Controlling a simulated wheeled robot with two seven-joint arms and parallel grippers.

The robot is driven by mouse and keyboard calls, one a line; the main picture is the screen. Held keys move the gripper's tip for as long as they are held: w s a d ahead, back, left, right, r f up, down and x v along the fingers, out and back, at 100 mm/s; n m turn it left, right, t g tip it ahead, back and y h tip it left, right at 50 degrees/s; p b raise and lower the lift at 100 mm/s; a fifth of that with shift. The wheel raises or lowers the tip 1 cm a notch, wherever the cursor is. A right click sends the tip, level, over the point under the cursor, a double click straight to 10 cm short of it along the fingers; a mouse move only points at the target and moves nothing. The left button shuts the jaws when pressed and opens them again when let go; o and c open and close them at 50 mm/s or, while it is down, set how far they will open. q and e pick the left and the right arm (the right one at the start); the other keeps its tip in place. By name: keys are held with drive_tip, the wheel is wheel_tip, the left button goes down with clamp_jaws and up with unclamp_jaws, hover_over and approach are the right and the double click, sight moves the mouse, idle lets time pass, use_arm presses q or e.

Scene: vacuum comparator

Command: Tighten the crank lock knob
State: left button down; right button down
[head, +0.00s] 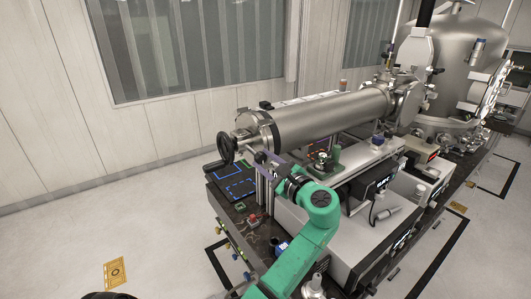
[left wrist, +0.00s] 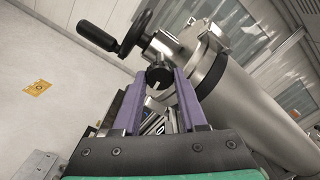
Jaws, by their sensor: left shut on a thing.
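The crank lock knob (left wrist: 159,76) is a small black ribbed knob with a white mark, on the underside of the crank housing at the tube's end. My left gripper (left wrist: 159,82) has its two purple fingers shut on the knob, one on each side. In the head view my left gripper (head: 259,157) reaches up to the tube's near end, and the knob is too small there to make out clearly. The black crank handwheel (head: 227,147) with its handle (left wrist: 97,35) is just left of the knob. My right gripper is not in view.
A long steel tube (head: 330,116) runs right from the crank to a large steel vessel (head: 442,65). The bench top (head: 264,234) below holds a dark mat with blue outlines (head: 238,182), a red button (head: 253,218) and instrument boxes.

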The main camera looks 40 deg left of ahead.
use_arm(q)
drive_tip(key=shift+r+m+p, duration=0.2)
drive_tip(key=shift+m+p, duration=0.2)
drive_tip(key=shift+c, duration=2.2)
unclamp_jaws()
drive_tip(key=shift+a+f, duration=0.1)
drive_tip(key=shift+f, duration=0.05)
